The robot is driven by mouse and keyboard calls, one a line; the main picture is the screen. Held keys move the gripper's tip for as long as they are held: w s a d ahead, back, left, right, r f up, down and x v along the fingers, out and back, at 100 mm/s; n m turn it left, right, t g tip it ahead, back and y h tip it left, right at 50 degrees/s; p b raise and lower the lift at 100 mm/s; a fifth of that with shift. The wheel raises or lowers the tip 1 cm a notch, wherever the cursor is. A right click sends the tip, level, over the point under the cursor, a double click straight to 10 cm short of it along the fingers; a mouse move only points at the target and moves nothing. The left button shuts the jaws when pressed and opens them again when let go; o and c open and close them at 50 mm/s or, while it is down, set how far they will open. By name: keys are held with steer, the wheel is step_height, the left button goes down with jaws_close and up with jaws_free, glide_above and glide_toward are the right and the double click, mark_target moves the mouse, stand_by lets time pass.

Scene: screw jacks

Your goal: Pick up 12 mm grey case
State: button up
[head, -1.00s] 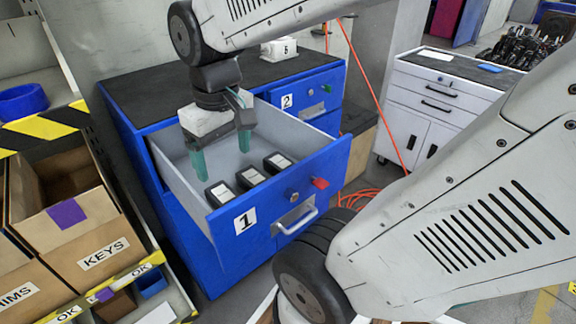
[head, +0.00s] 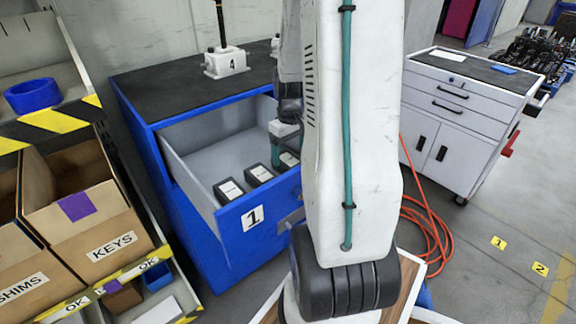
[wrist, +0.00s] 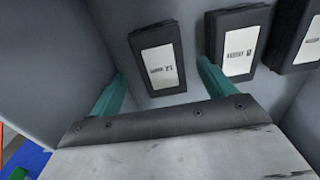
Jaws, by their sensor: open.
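Three dark grey cases with white labels lie in a row in the open drawer marked 1 (head: 205,203). The 12 mm grey case (wrist: 156,62), whose label seems to read 12, is leftmost in the wrist view, by the drawer's side wall. In the head view it is the rightmost case (head: 289,160), partly hidden by my arm. My gripper (wrist: 161,72) is open, its teal fingers on either side of this case's near end; how deep they reach is unclear. In the head view my gripper (head: 284,150) is low in the drawer, one finger hidden.
The middle case (wrist: 238,45) is close beside my right finger in the wrist view; another case (wrist: 300,38) lies beyond. The drawer's side wall (wrist: 55,60) is close on the left. A white jack marked 4 (head: 226,63) stands on the cabinet top (head: 165,90).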

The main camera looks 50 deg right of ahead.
mark_target(289, 159)
steer(key=f, duration=0.5)
steer(key=shift+w, duration=0.2)
steer(key=shift+r, duration=0.1)
steer(key=c, duration=1.3)
steer(key=shift+r, duration=0.15)
